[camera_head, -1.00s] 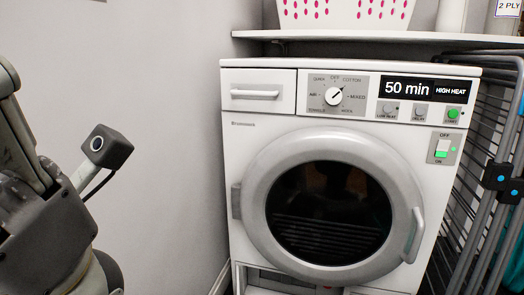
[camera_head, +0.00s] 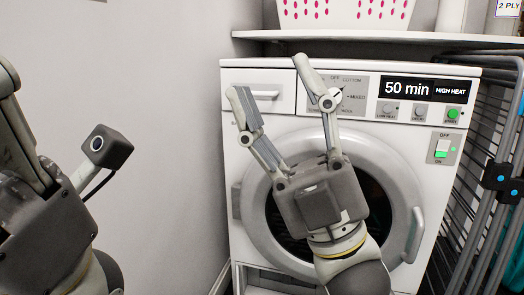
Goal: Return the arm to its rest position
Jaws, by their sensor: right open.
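My right gripper (camera_head: 271,82) is in front of the white dryer (camera_head: 236,158), with its two fingers spread apart and nothing between them. Its fingertips point up, over the drawer and the dial (camera_head: 350,98), which is partly hidden. Its palm and wrist cover much of the round door (camera_head: 408,172). Whether it touches the dryer I cannot tell. My left arm stands at the left edge of the view; its fingers are not clearly shown. The dryer display (camera_head: 424,89) reads 50 min, HIGH HEAT.
A shelf (camera_head: 380,37) above the dryer holds a white basket with pink dots (camera_head: 345,12). A metal drying rack (camera_head: 490,190) stands close on the right. A bare grey wall (camera_head: 170,90) is on the left, with free room before it.

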